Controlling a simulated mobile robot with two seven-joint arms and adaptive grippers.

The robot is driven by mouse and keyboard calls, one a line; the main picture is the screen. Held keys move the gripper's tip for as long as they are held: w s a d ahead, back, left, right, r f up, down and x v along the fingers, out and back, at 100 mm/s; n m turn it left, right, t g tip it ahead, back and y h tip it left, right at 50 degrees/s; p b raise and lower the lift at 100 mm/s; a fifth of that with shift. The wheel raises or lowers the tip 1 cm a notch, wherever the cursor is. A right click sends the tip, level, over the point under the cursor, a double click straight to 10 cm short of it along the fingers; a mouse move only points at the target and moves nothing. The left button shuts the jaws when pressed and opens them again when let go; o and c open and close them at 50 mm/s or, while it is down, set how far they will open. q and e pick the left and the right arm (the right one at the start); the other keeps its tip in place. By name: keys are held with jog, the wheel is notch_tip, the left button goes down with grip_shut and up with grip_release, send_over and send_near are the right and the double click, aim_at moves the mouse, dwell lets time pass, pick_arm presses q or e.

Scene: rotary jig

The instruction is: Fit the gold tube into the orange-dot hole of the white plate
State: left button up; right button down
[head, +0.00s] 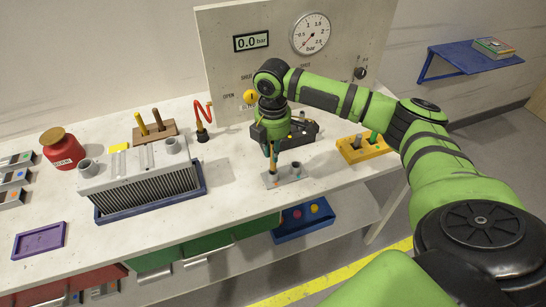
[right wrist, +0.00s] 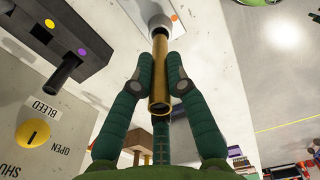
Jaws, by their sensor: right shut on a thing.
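The gold tube (right wrist: 159,75) is held between the green fingers of my right gripper (right wrist: 160,85) in the right wrist view. The plate also carries another grey socket (head: 295,167). My left gripper is not in view.
A black block (head: 302,133) stands just behind the plate, below the gauge panel (head: 235,80). A yellow holder (head: 364,152) is to the right. A grey finned block (head: 145,175) in a blue tray is to the left. The front table edge is close.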

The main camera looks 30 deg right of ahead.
aim_at(273, 169)
notch_tip(273, 169, down, 3)
jog(key=shift+f+p, duration=0.2)
jog(key=shift+p, duration=0.35)
jog(key=shift+f, duration=0.35)
jog(key=shift+f, duration=0.1)
jog(key=c, duration=1.2)
grip_release()
notch_tip(273, 169, up, 11)
jog(key=b, duration=0.2)
jog(key=shift+f+b, duration=0.1)
jog(key=shift+b, duration=0.2)
jog(key=shift+r, duration=0.75)
jog(key=shift+a+f, duration=0.1)
